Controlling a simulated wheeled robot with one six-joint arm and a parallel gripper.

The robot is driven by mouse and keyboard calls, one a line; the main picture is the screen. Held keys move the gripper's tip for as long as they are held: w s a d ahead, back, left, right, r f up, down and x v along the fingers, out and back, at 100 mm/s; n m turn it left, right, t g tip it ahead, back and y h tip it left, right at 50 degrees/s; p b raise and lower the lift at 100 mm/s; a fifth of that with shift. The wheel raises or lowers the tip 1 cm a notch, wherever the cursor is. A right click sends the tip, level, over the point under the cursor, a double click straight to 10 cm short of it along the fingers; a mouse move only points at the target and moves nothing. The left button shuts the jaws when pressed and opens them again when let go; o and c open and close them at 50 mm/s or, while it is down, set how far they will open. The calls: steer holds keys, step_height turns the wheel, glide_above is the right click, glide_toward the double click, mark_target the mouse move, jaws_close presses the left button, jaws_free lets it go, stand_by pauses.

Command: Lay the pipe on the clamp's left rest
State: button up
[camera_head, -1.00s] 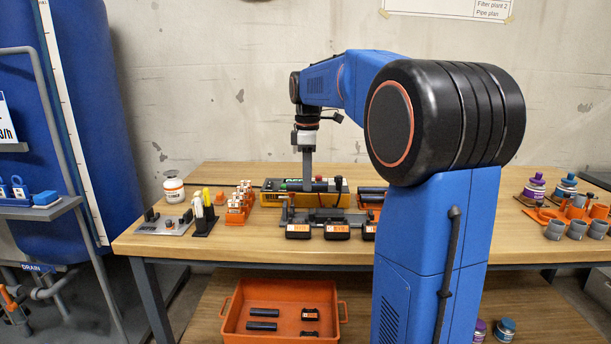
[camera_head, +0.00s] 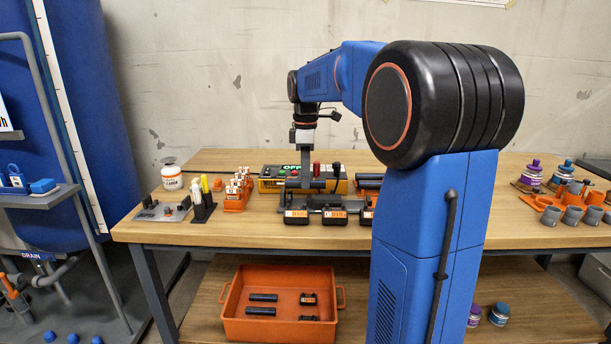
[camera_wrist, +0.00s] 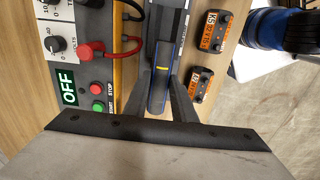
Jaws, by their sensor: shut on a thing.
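In the wrist view my fingers (camera_wrist: 165,90) stand on both sides of the pipe. In the head view the pipe (camera_head: 322,184) lies level, just over or at the grey clamp (camera_head: 318,201) on the bench. I cannot tell whether it touches the left rest, because my gripper hides that spot.
A yellow power unit (camera_head: 268,183) with an OFF display, buttons and red and black leads stands close behind. Black boxes with orange labels (camera_head: 334,217) line the front. An orange rack (camera_head: 237,195) stands left. An orange bin (camera_head: 280,330) sits below the bench.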

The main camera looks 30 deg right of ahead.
steer(key=shift+f, duration=0.15)
stand_by(0.5)
steer(key=shift+f, duration=0.35)
steer(key=shift+f, duration=0.25)
steer(key=shift+f, duration=0.65)
steer(key=shift+f, duration=0.4)
stand_by(0.9)
steer(key=o, duration=1.2)
steer(key=shift+o, duration=0.2)
